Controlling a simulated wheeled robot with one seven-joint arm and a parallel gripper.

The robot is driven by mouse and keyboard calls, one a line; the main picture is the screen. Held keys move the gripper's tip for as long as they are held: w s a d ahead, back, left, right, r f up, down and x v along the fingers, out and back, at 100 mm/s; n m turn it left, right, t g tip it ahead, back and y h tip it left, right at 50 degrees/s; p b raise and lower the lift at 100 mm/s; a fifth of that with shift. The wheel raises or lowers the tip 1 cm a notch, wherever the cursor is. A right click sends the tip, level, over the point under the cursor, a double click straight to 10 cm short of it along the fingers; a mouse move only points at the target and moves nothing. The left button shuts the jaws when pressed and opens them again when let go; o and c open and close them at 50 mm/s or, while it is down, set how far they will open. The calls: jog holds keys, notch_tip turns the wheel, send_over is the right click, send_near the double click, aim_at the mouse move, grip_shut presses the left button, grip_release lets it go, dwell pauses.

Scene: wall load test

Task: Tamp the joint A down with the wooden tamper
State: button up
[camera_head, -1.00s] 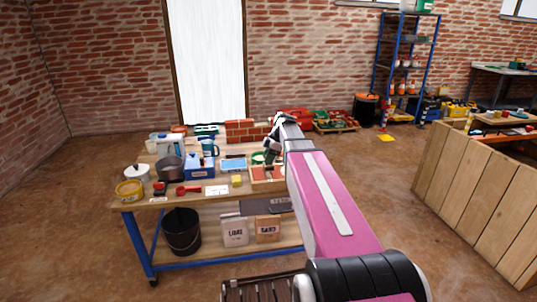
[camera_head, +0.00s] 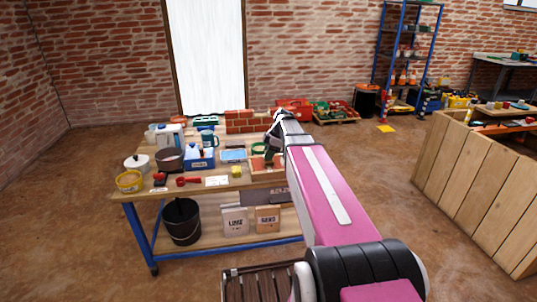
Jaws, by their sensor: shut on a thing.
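My gripper (camera_head: 272,143) is at the far end of my pink arm, over the right part of the workbench (camera_head: 150,193). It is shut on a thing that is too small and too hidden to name. A small brick wall (camera_head: 238,122) stands at the back of the bench, just left of and beyond my gripper. Joint A cannot be picked out on it. The wooden tamper cannot be made out with certainty. My arm hides the right end of the bench.
The bench holds a yellow tub (camera_head: 129,181), a grey pot (camera_head: 170,159), a blue box (camera_head: 200,159), a red-handled tool (camera_head: 188,181) and a white card (camera_head: 217,181). A black bucket (camera_head: 182,223) and two bags stand on the lower shelf. Wooden panelling (camera_head: 475,190) stands at right, with open floor between.

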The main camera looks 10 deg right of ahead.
jog(key=shift+f, duration=0.6)
dwell(1.5)
jog(key=shift+r, duration=3.55)
jog(key=shift+o, duration=0.7)
jog(key=shift+c, duration=0.7)
jog(key=shift+a, duration=0.1)
